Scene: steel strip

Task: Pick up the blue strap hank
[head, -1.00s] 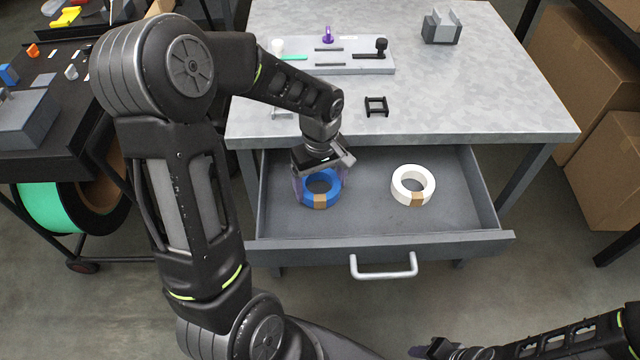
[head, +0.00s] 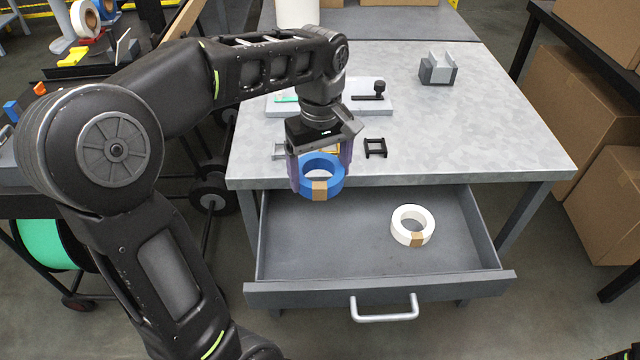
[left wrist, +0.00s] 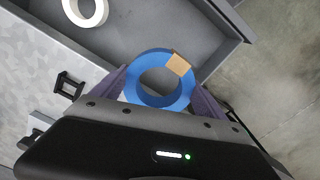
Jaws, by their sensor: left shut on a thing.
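The blue strap hank (head: 322,187) is a thick blue ring with a tan band on its near side. My left gripper (head: 320,172) is shut on it, with purple fingers at its two sides. The hank hangs above the drawer's back left, near the table's front edge. In the left wrist view the hank (left wrist: 150,92) sits between the two fingers (left wrist: 160,88), its tan band at the upper right. The right gripper is not in view.
The open grey drawer (head: 350,270) holds a white hank (head: 412,226) at its right. The drawer's left side is clear.

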